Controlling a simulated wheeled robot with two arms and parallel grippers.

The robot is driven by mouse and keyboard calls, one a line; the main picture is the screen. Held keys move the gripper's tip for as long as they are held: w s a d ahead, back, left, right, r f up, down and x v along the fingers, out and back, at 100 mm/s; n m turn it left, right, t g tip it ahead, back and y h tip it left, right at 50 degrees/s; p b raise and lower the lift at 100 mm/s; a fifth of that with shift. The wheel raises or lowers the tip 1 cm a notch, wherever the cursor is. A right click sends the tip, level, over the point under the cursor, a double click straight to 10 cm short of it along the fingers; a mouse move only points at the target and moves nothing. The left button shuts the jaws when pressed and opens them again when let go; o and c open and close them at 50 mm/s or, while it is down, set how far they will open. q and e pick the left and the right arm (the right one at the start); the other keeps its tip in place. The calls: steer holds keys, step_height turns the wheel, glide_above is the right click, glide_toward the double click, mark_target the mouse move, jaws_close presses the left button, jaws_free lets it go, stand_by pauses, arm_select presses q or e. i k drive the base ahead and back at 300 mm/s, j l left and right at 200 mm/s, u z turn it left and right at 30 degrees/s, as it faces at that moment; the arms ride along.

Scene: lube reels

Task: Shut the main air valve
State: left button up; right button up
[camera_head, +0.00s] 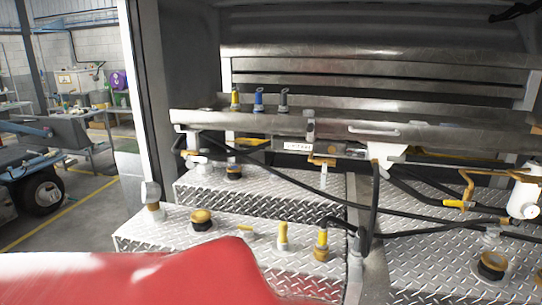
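I cannot tell for sure which fitting is the main air valve. Candidates are a yellow lever (254,144) under the metal shelf on the left, a yellow-orange handle (322,161) below the shelf's middle, and a yellow-tipped handle (455,204) among the hoses at the right. Neither gripper is in view.
The metal shelf (400,134) carries yellow, blue and grey nozzles (258,101). Black hoses (374,200) hang below it. Tread-plate boxes (150,235) with caps and fittings stand below. A large red shape (150,280) fills the lower left. A vehicle wheel (43,193) stands far left.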

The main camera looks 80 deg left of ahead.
mark_target(198, 158)
steer(key=u, duration=3.25)
